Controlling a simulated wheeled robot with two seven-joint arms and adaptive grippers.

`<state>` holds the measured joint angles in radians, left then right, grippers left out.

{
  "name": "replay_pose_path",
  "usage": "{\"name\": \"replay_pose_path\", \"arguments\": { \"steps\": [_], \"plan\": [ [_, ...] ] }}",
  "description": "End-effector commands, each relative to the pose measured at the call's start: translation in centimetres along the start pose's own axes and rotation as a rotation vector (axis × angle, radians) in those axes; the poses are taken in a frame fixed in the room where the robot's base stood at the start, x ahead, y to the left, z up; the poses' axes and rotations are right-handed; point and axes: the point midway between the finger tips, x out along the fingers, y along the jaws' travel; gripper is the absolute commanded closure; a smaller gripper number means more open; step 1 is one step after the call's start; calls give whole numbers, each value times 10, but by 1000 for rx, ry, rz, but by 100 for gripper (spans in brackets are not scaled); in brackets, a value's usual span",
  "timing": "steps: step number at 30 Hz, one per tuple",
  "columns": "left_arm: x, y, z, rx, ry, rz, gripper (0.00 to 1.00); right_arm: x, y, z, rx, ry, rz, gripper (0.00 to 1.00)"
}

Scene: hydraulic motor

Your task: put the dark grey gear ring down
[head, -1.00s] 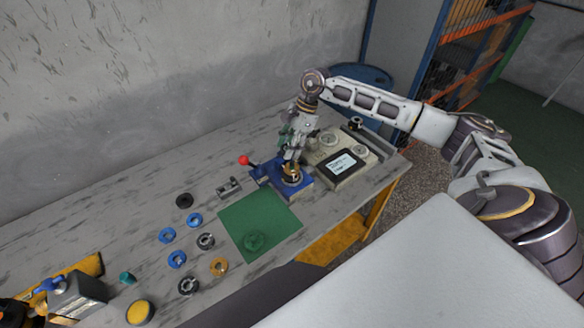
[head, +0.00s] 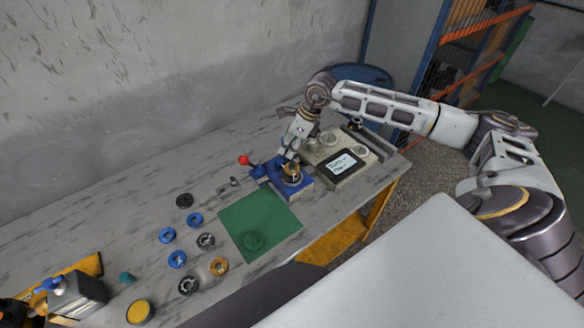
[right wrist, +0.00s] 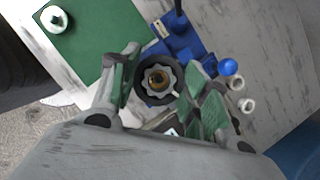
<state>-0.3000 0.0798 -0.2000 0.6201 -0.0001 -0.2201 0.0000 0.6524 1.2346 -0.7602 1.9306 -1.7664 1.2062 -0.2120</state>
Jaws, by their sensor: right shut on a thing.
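The dark grey gear ring (right wrist: 142,84) shows in the right wrist view between the fingers of my right gripper (right wrist: 163,88). The gripper is shut on it. The ring surrounds a lighter toothed part with a brass-coloured centre, directly over the blue fixture (right wrist: 190,42). I cannot tell whether the ring rests on the fixture or hangs just above it. In the head view my right gripper (head: 291,157) points down at the blue fixture (head: 305,186), and its fingers partly hide the ring. My left gripper is not in view.
A green mat (head: 258,212) with a green round part lies left of the fixture. Several blue, dark and orange rings lie farther left. A grey box with gauges (head: 342,163) stands close on the right. A red-knobbed lever (head: 244,160) rises behind the mat.

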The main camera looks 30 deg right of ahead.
Motion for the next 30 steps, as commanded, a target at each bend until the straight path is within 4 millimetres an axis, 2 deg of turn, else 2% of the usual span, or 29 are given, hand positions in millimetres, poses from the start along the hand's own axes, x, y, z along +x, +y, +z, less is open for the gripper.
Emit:
{"name": "replay_pose_path", "arguments": {
  "steps": [30],
  "plan": [
    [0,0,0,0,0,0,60,-5,-4,2,594,-2,-247,89]
  ]
}}
